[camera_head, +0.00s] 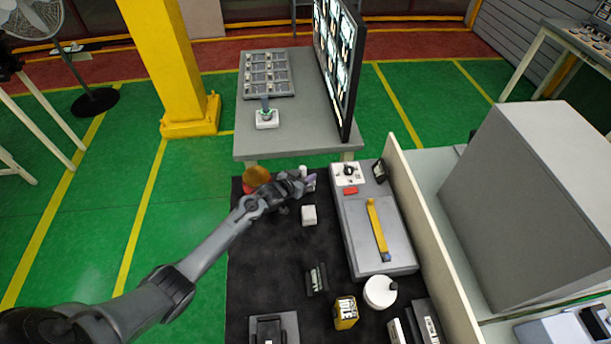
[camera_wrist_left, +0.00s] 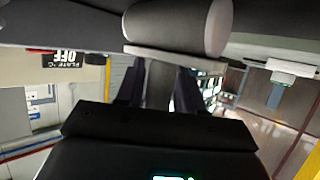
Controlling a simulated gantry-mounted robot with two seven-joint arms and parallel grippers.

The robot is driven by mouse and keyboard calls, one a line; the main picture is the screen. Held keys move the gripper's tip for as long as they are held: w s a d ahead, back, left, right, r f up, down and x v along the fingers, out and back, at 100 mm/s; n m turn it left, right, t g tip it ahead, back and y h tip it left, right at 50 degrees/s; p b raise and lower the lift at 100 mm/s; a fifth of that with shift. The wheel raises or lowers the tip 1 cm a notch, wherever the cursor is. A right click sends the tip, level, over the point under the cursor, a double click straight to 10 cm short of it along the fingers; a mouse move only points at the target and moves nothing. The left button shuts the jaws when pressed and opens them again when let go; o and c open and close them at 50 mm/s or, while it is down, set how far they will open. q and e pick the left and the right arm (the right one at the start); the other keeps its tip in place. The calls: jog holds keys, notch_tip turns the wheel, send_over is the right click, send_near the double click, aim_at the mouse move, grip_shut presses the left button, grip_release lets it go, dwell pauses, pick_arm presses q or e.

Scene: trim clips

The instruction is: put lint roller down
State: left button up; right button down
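My left gripper (camera_head: 303,186) is over the far part of the black mat (camera_head: 270,240). In the left wrist view, the two dark fingers (camera_wrist_left: 160,88) stand on either side of a grey handle (camera_wrist_left: 158,85), which fills the gap between them. My right gripper is in neither view.
An orange-brown round object (camera_head: 257,176) is just left of the gripper, and a white block (camera_head: 309,214) is just nearer. A grey case (camera_head: 360,222) with a yellow handle stands to the right. Bare mat lies left of the block.

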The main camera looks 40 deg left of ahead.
pick_arm(q)
jog(key=shift+o, duration=1.2)
jog(key=shift+r, duration=0.2)
jog(key=shift+s+r, duration=0.2)
jog(key=shift+s, duration=0.35)
jog(key=p+v, duration=0.2)
jog(key=v, duration=0.8)
jog(key=s+d+r+g, duration=0.1)
jog(key=s+d+g, duration=0.2)
jog(key=s+d, duration=0.3)
jog(key=s+d+r+m+g, duration=0.1)
jog(key=s+d+g, duration=0.2)
jog(key=s, duration=1)
jog(key=s+d+r+m+g, duration=0.1)
jog(key=s+d+g, duration=0.3)
jog(key=s+d, duration=0.5)
jog(key=shift+s+d, duration=0.25)
